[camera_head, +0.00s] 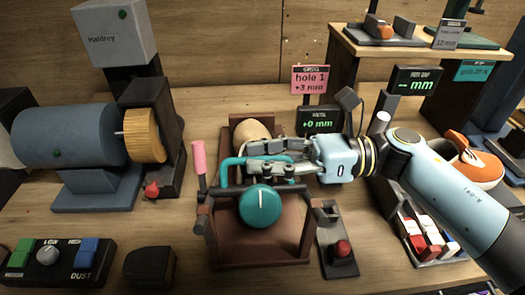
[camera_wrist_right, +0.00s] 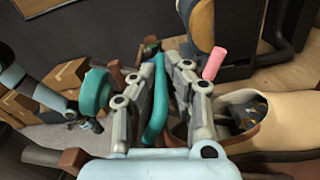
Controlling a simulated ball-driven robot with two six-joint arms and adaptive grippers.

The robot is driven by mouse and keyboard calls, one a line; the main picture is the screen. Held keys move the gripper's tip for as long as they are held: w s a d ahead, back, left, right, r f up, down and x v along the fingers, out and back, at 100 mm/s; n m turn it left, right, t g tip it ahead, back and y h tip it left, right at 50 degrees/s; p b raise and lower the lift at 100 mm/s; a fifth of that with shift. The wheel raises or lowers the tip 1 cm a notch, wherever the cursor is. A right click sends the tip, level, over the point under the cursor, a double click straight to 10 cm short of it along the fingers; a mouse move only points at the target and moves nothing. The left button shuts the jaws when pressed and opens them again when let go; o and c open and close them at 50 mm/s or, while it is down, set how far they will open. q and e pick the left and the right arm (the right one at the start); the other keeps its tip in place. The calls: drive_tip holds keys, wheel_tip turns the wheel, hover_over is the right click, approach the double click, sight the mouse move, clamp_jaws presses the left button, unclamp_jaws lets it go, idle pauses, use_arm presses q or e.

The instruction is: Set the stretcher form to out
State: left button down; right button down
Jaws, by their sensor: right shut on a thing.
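The stretcher stands mid-bench as a brown stand (camera_head: 265,255) with a beige foot-shaped form (camera_head: 250,131) at its back. A round teal knob (camera_head: 260,206) with a white mark is at its front. A teal bent handle (camera_head: 226,172) rises behind the knob. My right gripper (camera_head: 257,158) reaches in from the right and is shut on the teal handle. In the right wrist view the handle (camera_wrist_right: 158,112) runs between the two fingers (camera_wrist_right: 165,72), and the form (camera_wrist_right: 278,112) is to the right. My left gripper is out of view.
A display (camera_head: 320,121) behind the stand reads +0 mm; a pink sign (camera_head: 311,79) says hole 1 +3 mm. A pink-handled lever (camera_head: 199,162) stands close left. A red-button box (camera_head: 340,248) is at right, beside a block tray (camera_head: 428,238). A motor with a yellow wheel (camera_head: 144,135) is left.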

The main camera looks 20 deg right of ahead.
drive_tip(key=s+a+r+p, duration=0.3)
drive_tip(key=s+r, duration=0.3)
drive_tip(key=s, duration=0.4)
drive_tip(key=shift+s+r, duration=0.15)
drive_tip(key=shift+r, duration=0.2)
drive_tip(key=c, duration=1.6)
unclamp_jaws()
drive_tip(key=shift+o, duration=1.1)
drive_tip(key=shift+s+a+r, duration=0.1)
drive_tip(key=shift+s, duration=0.05)
